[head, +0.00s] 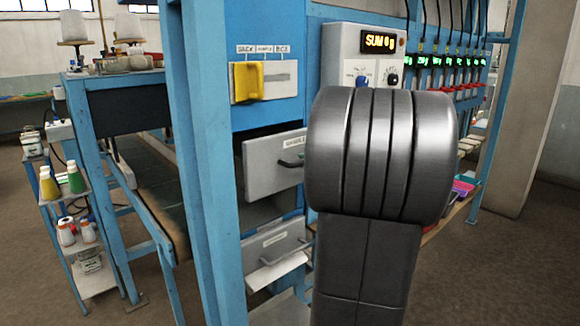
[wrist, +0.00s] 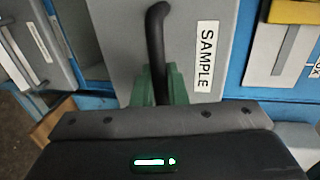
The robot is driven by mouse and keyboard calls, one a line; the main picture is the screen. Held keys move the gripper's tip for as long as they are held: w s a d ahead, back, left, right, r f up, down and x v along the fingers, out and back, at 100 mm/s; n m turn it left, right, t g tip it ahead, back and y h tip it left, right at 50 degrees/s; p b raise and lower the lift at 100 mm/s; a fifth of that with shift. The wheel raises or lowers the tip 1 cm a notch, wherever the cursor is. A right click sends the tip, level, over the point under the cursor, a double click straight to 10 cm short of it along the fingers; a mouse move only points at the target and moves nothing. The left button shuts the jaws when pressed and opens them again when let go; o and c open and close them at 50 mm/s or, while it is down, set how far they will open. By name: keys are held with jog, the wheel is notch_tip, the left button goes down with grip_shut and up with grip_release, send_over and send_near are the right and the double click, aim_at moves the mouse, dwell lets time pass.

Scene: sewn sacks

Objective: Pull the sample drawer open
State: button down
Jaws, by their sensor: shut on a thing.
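The sample drawer (head: 262,172) has a grey front with a label and a black bar handle (head: 291,163). In the head view its front stands out from the blue cabinet, with a dark gap behind its top edge, so it is partly open. In the wrist view the drawer front (wrist: 118,45) carries the word SAMPLE, and the black handle (wrist: 156,40) runs down between green fingers. My gripper (wrist: 163,84) is shut on this handle. In the head view my arm hides the gripper and part of the handle.
A lower grey drawer (head: 275,243) sits below. A yellow selector switch (head: 247,81) is above on the blue cabinet (head: 262,30). A blue post (head: 207,160) stands close on the left. A control box (head: 350,50) with a lit display is at the upper right.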

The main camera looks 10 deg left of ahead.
jog(key=f+b+v, duration=0.2)
jog(key=v, duration=0.9)
jog(key=shift+s+d+f+b, duration=0.2)
jog(key=shift+d+f+b, duration=0.05)
jog(key=shift+b, duration=0.1)
jog(key=c, duration=1.6)
grip_release()
jog(key=shift+o, duration=0.2)
jog(key=b+v, duration=0.1)
jog(key=v, duration=1.2)
jog(key=shift+s+d, duration=0.2)
jog(key=shift+d, duration=0.15)
jog(key=shift+r, duration=0.1)
jog(key=p+x, duration=0.1)
jog(key=x, duration=1.3)
